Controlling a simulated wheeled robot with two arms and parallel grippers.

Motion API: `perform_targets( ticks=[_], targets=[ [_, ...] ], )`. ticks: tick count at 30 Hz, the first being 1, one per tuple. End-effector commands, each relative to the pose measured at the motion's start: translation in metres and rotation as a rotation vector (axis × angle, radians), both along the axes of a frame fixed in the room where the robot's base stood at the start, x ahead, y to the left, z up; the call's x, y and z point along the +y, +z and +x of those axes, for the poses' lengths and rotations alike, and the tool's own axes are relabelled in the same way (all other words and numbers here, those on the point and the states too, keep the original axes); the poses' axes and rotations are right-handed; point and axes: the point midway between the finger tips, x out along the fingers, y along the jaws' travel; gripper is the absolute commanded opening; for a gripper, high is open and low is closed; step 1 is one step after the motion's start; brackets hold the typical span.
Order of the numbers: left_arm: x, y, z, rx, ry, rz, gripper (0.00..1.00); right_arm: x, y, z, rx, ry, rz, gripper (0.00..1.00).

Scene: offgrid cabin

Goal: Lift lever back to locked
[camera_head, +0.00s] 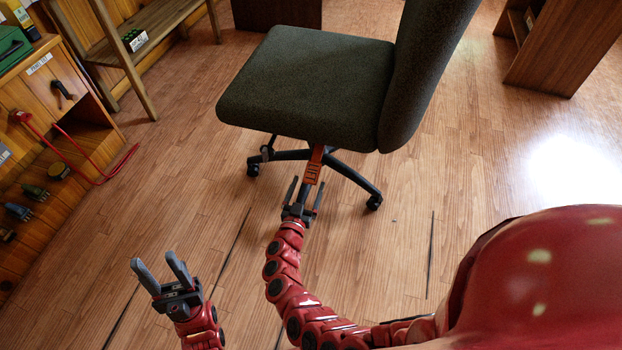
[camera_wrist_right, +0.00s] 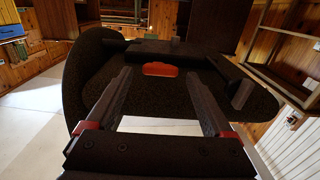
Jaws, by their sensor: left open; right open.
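An office chair (camera_head: 305,85) with a dark grey seat and backrest stands on the wooden floor. An orange-red lever (camera_head: 312,168) marked LIFT sticks out from under its seat, towards me. In the right wrist view a red paddle end (camera_wrist_right: 160,69) shows against the dark underside of the chair. My right gripper (camera_head: 306,184) is open, its fingers pointing at the lever. In the wrist view (camera_wrist_right: 158,74) the paddle appears between the fingertips; I cannot tell its exact depth or any contact. My left gripper (camera_head: 158,262) is open and empty, well left of the chair.
A wooden cabinet (camera_head: 85,150) with a red hose-like loop and tools stands at the left. A wooden bench (camera_head: 150,25) is behind it. Another wooden unit (camera_head: 565,50) stands at the upper right. Floor around the chair is mostly clear.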

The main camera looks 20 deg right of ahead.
Motion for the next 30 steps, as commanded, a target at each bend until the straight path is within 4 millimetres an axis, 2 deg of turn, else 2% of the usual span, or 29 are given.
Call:
perform_targets(
  ticks=[3, 7, 18, 20, 30],
  targets=[
    [0.000, -0.008, 0.000, 0.000, 0.000, 0.000, 0.50, -0.013, 0.000, 0.018, -0.005, -0.003, -0.001, 0.86],
    [0.000, -0.011, 0.000, 0.000, 0.000, 0.000, 0.50, -0.020, -0.001, 0.028, -0.002, -0.002, 0.000, 0.86],
    [0.000, -0.011, 0.000, 0.000, 0.000, 0.000, 0.50, -0.023, 0.000, 0.034, -0.001, -0.001, 0.001, 0.86],
    [0.000, -0.011, 0.000, 0.000, 0.000, 0.000, 0.50, -0.023, 0.000, 0.034, -0.001, -0.001, 0.001, 0.77],
    [0.000, -0.011, 0.000, 0.000, 0.000, 0.000, 0.50, -0.023, 0.000, 0.034, -0.001, -0.001, 0.000, 0.16]
  ],
)
